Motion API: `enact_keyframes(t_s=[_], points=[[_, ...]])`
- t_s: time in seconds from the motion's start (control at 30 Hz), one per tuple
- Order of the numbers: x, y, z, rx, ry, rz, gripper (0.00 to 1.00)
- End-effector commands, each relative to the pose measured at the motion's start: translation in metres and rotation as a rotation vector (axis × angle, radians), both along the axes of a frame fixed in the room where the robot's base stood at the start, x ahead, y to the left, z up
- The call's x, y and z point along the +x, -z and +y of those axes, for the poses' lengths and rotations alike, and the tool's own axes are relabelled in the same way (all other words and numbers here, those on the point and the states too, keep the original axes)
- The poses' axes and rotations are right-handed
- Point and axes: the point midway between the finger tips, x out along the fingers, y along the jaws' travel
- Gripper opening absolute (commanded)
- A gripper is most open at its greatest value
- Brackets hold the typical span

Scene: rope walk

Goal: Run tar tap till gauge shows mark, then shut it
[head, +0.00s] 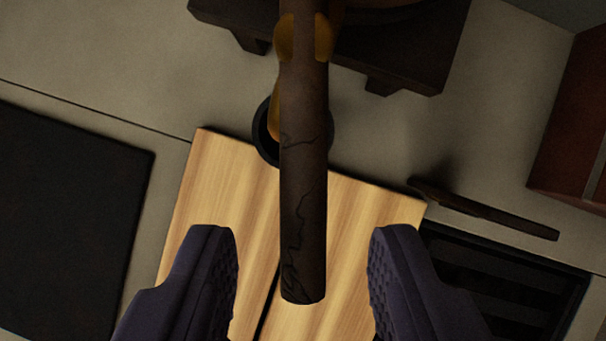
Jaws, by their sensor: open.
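A long dark brown handle (304,190) with black cracks runs down the middle of the head view. Its upper end meets a brass-coloured fitting (287,38), which looks like the tar tap. A dark round vessel (262,143) shows behind the handle, mostly hidden by it. An amber strip (273,118) above it may be the spout or flowing tar; I cannot tell which. My gripper (303,240) is open, with one finger on each side of the handle's lower end and a gap on both sides. No gauge is seen.
A pale wooden board (215,210) lies below the handle. A dark stand (415,55) is at the top. A dark bar (485,212) and a slatted black grate (505,285) are at right, a reddish-brown box (572,125) farther right. A black panel (70,220) is at left.

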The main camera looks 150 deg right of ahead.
Motion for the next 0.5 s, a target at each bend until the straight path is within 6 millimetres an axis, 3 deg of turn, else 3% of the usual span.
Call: enact_keyframes(t_s=[0.2,0.47,0.5], points=[[0.008,0.021,0.004,0.000,0.001,0.000,0.44],[0.009,0.023,0.004,0.000,0.001,0.000,0.44],[0.008,0.023,0.004,0.000,0.001,0.000,0.37]])
